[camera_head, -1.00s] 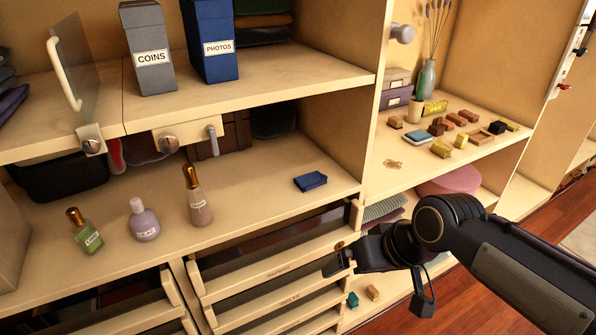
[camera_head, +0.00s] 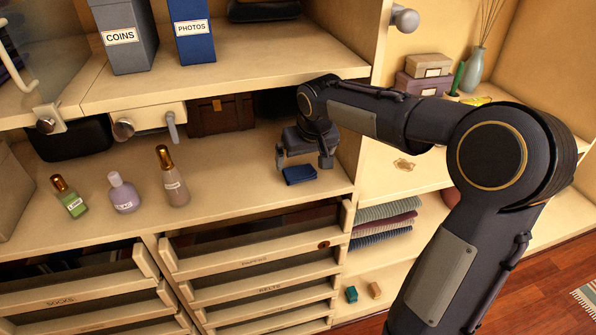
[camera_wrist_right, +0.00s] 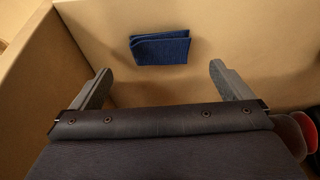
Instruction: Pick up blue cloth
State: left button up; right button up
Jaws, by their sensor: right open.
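The blue cloth (camera_head: 299,174) is a small folded piece lying on the open shelf above the drawers, near the shelf's right side. It also shows in the right wrist view (camera_wrist_right: 160,48), flat on the shelf surface. My right gripper (camera_head: 304,166) is above and just behind the cloth in the head view, with its fingers pointing down. In the right wrist view the open fingers (camera_wrist_right: 161,80) stand wide apart, and the cloth lies beyond their tips, roughly centred between them. Nothing is between the fingers. My left gripper is not in view.
Drawers (camera_head: 260,262) sit below. The shelf's middle is clear.

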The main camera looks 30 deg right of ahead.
aim_at(300, 170)
jog(key=x, duration=0.6)
jog(key=shift+p, duration=0.4)
jog(key=c, duration=1.1)
jog(key=shift+o, duration=0.2)
jog(key=shift+r, duration=0.65)
jog(key=s+a+b, duration=0.3)
jog(key=s, duration=1.5)
jog(key=shift+b, duration=0.35)
